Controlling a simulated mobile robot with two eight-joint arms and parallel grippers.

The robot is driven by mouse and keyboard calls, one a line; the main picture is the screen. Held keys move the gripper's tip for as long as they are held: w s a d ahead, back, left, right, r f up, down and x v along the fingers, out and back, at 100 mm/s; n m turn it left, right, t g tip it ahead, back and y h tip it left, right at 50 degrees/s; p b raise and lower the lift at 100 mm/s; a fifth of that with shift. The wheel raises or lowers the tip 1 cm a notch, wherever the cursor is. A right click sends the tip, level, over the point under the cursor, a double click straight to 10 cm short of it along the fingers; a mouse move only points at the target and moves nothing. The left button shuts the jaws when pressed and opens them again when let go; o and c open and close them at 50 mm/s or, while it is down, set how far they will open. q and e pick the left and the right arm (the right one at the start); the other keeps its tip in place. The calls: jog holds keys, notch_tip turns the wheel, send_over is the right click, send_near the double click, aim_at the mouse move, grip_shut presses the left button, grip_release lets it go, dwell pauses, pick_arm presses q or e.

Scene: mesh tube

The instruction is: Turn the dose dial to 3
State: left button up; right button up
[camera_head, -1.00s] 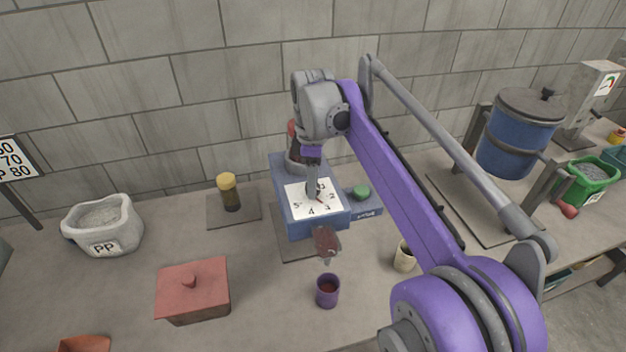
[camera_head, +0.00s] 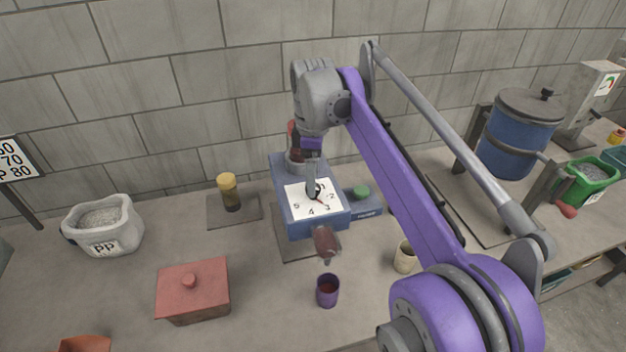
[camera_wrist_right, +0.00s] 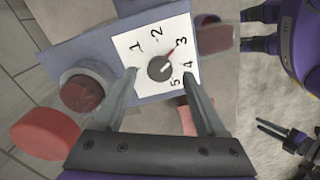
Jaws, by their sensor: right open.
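The dose dial is a dark round knob with a red pointer on a white plate with numbers (camera_head: 300,205), on top of a blue dispenser (camera_head: 303,231). In the right wrist view the knob (camera_wrist_right: 159,68) shows whole, and its red pointer is turned toward the 3 (camera_wrist_right: 181,41). My right gripper (camera_head: 313,190) is over the dial from above. In the right wrist view its two fingers (camera_wrist_right: 159,73) are open, one on each side of the knob, with visible gaps. A small dark gripper-like part, probably my left gripper (camera_wrist_right: 288,138), shows at the right; its jaws are unclear.
A dark red spout (camera_head: 327,242) projects from the dispenser's front above a purple cup (camera_head: 327,290). A green button (camera_head: 361,192) is beside the dispenser. A red lidded box (camera_head: 193,292), a yellow-capped jar (camera_head: 229,190) and a beige cup (camera_head: 404,257) stand around it.

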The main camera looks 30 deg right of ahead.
pick_arm(q)
jog(key=shift+w+r+p, duration=0.25)
jog(key=shift+r+p, duration=0.05)
jog(key=shift+r, duration=0.2)
jog(key=shift+w+r+p, duration=0.2)
jog(key=shift+r+p, duration=0.1)
jog(key=shift+r, duration=0.2)
pick_arm(e)
notch_tip(320, 180, up, 9)
jog(key=shift+f, duration=0.15)
